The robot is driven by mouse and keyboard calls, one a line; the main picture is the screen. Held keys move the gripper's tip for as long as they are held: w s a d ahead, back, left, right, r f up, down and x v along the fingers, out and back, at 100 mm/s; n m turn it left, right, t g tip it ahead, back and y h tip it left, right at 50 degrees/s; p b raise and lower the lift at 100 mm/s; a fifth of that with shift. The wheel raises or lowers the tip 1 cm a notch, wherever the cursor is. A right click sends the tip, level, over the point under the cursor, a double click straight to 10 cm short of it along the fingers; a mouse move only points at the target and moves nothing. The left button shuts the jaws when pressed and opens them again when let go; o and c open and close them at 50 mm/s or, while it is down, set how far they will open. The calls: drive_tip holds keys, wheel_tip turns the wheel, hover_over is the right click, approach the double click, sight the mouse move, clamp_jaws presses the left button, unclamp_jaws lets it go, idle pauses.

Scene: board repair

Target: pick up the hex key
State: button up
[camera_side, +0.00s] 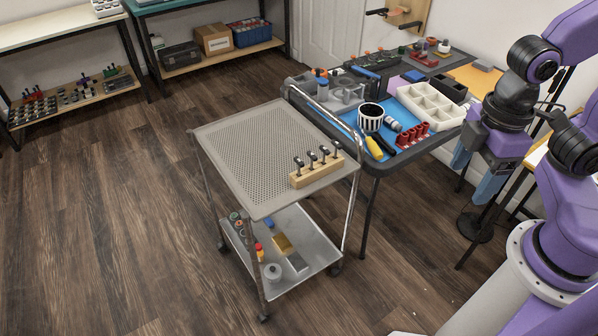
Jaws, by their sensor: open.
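My gripper (470,183) hangs on the right, near the right side of the dark work table. Its two blue fingers point down and stand apart, with nothing seen between them. I cannot pick out a hex key for certain. A wooden block (317,172) on the top of the metal cart holds several small upright tools with dark and silver heads, too small to name. On the table's blue mat (348,117) lie a yellow-handled tool (374,148) and a black tool (386,145), left of my gripper.
A striped cup (370,117), a red rack (412,136) and a white divided tray (430,106) crowd the table. The perforated cart top (245,150) is mostly clear. A round dark-based stand (475,228) is below my gripper. Shelves line the back left.

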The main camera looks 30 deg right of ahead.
drive_tip(key=w+a+n, duration=0.1)
drive_tip(key=w+a, duration=0.6)
drive_tip(key=w, duration=0.4)
drive_tip(key=n, duration=0.4)
hover_over(299, 160)
wheel_tip(299, 160, down, 8)
wheel_tip(299, 160, down, 17)
drive_tip(key=shift+r, duration=0.1)
drive_tip(key=c, duration=1.1)
